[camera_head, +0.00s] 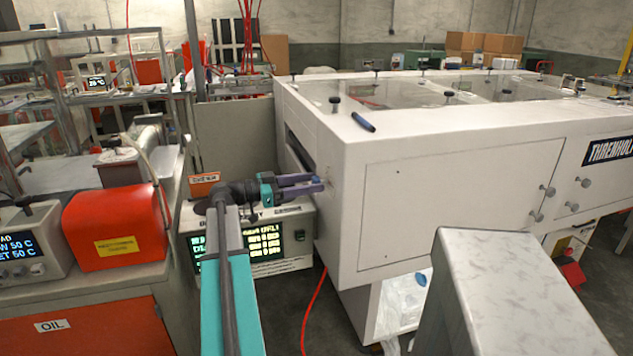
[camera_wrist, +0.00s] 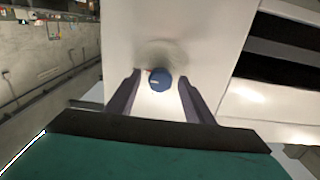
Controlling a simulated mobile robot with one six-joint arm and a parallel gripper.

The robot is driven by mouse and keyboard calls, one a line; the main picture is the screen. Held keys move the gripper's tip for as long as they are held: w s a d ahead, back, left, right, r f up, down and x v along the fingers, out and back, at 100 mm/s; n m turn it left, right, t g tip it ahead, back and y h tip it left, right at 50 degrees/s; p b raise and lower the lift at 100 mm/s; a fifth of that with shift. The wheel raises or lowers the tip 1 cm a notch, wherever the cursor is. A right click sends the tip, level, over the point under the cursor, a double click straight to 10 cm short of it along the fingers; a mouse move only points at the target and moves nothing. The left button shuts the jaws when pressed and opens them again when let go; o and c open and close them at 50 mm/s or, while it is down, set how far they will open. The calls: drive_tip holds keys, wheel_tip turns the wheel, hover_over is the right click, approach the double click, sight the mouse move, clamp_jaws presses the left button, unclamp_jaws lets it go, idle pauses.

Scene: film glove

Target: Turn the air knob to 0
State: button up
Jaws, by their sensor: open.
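The air knob (camera_wrist: 160,79) is a small round blue knob on a white panel in the wrist view. A dark round mark or blur shows on the panel around and above it. My gripper (camera_wrist: 158,82) is open, with one dark finger on each side of the knob and a gap to each. I cannot tell how deep the fingertips reach past it. In the head view my gripper (camera_head: 318,183) points right at the end face of the white machine (camera_head: 420,190), its purple fingers close to that face. The knob is mostly hidden there, and its scale cannot be read.
A control box with lit green displays (camera_head: 270,241) stands behind and below my gripper. An orange-red unit (camera_head: 115,228) stands on the left bench. A blue marker-like object (camera_head: 363,122) lies on the machine's top edge. A red hose (camera_head: 313,310) runs along the floor.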

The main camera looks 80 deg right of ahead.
drive_tip(key=shift+x, duration=1.05)
drive_tip(key=shift+c, duration=0.2)
drive_tip(key=c, duration=1)
